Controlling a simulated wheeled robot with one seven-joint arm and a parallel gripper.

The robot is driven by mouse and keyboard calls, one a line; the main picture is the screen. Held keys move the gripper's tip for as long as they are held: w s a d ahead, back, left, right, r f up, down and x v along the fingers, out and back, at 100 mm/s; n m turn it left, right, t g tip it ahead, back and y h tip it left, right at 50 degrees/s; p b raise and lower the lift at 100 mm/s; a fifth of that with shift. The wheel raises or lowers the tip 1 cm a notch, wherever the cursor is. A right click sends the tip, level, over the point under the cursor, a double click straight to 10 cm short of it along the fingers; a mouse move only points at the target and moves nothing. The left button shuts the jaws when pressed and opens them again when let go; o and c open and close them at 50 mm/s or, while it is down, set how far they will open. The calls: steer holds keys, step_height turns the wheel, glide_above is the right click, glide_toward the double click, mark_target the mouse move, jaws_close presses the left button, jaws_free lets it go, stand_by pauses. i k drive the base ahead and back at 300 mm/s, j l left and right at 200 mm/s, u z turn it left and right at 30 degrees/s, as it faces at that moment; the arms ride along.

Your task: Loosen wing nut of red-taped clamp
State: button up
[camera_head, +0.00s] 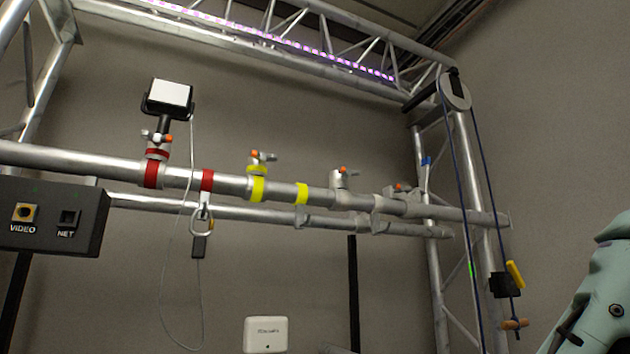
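The red-taped clamp (152,172) sits around the upper horizontal pipe at left. My gripper is not in view; only a pale green part of my arm shows at the lower right, well away from the clamp.
A yellow-taped clamp (257,188) and further clamps (341,187) sit along the pipe to the right. A thin cable (166,280) loops down from the lamp. A black VIDEO/NET box (75,217) is at lower left. A pulley (455,91) with blue ropes hangs at right.

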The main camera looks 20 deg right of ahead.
mark_target(158, 140)
steer(key=u, duration=0.95)
steer(key=i+l, duration=0.05)
